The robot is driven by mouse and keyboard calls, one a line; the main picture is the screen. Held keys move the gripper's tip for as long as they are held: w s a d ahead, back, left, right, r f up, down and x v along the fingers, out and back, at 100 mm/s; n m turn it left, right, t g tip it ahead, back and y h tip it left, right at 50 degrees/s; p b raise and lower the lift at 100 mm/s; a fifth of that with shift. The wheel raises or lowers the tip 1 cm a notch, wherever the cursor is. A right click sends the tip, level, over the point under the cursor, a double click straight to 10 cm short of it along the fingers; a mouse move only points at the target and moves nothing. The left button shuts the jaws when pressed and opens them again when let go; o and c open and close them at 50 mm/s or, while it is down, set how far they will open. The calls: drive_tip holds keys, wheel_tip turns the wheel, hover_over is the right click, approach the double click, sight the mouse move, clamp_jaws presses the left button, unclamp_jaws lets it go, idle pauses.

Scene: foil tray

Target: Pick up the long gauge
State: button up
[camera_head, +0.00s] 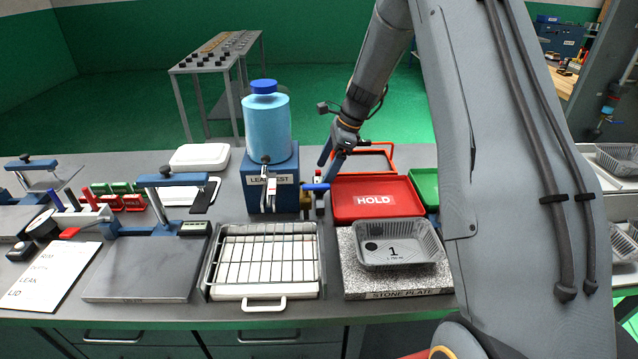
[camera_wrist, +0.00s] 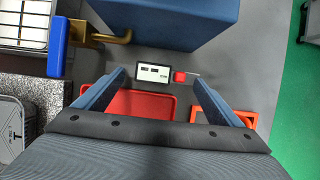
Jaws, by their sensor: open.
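The blue leak-test stand (camera_head: 283,188) with a bottle and brass valve is close by. A foil tray (camera_head: 423,262) sits on the stone plate (camera_head: 366,286). A wire rack (camera_head: 215,262) stands left.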

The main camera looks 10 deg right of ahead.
drive_tip(key=shift+x, duration=1.05)
drive_tip(key=shift+d, duration=0.1)
drive_tip(key=c, duration=1.2)
drive_tip(key=shift+c, duration=0.2)
